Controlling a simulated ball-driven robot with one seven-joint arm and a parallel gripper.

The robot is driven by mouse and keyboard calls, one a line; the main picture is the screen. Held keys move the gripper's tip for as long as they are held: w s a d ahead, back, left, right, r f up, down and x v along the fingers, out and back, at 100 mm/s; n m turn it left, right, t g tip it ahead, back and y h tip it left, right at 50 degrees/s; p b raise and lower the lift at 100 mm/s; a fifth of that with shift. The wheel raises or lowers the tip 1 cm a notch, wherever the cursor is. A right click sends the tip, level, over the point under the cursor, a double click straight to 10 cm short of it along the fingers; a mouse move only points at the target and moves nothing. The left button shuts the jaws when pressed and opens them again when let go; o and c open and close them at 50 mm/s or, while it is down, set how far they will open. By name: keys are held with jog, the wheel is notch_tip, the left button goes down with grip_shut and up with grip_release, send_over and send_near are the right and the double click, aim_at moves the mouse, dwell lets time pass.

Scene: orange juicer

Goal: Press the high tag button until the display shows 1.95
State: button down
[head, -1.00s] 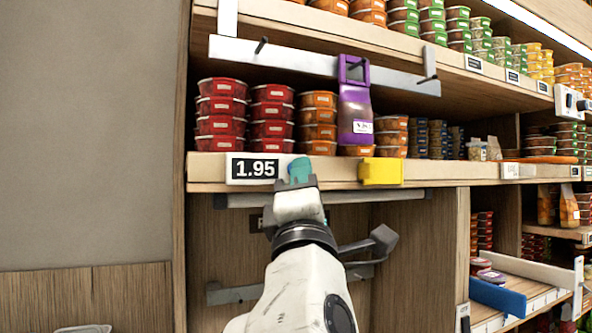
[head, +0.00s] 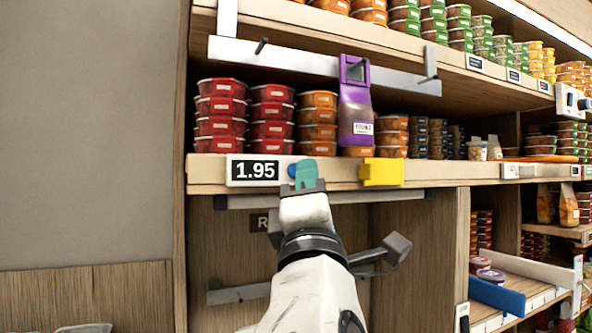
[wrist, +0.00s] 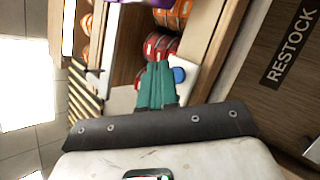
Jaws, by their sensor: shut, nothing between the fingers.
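The price tag (head: 283,163) is a white unit on the shelf's front edge, and its black display (head: 255,170) reads 1.95. A round blue button (head: 292,170) is at the tag's right end, partly covered by my teal fingertips. My gripper (head: 305,173) is shut and empty, just right of the button in the head view. In the wrist view the button (wrist: 179,74) shows beside the tips of my shut fingers (wrist: 156,84). I cannot tell whether they touch it.
A yellow block (head: 381,172) sits on the shelf edge right of my gripper. Stacked red tubs (head: 221,108) and a purple-topped pouch (head: 355,110) are above. A metal rail (head: 240,202) and a dark RESTOCK sign (wrist: 291,46) are below the shelf.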

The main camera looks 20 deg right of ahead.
jog(key=shift+s+p, duration=0.95)
jog(key=shift+s, duration=1.45)
jog(key=s+p, duration=0.2)
jog(key=s, duration=0.4)
